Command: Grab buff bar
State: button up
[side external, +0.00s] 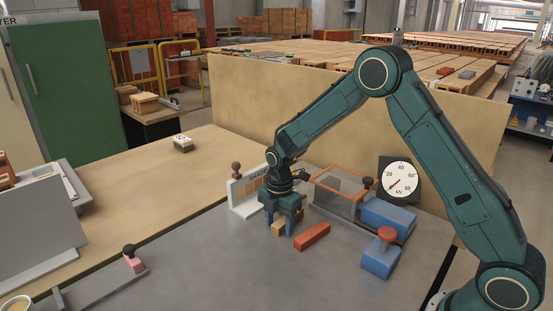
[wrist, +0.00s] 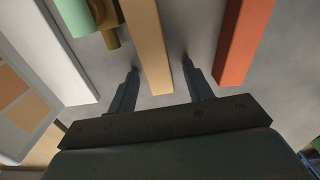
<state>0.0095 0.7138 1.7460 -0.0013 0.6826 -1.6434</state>
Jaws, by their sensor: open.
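The buff bar (side external: 278,229) lies on the grey work surface under my gripper (side external: 281,228), partly hidden by the fingers in the side view. In the wrist view the buff bar (wrist: 148,40) runs from the top edge down between the two fingers. My gripper (wrist: 160,65) is open, one finger on each side of the bar, with a gap showing on both sides. The bar sits closer to the left finger. I cannot tell how high the fingertips are above the surface.
A red-orange bar (side external: 312,236) lies just right of my gripper; it also shows in the wrist view (wrist: 243,40). A white shade board (side external: 245,192) stands behind to the left. Blue blocks (side external: 381,260) and a dial gauge (side external: 399,178) are to the right.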

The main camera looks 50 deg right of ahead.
jog(key=shift+c, duration=0.4)
grip_shut()
jog(key=shift+r, duration=0.1)
notch_tip(320, 180, up, 20)
dwell(0.4)
dwell(0.5)
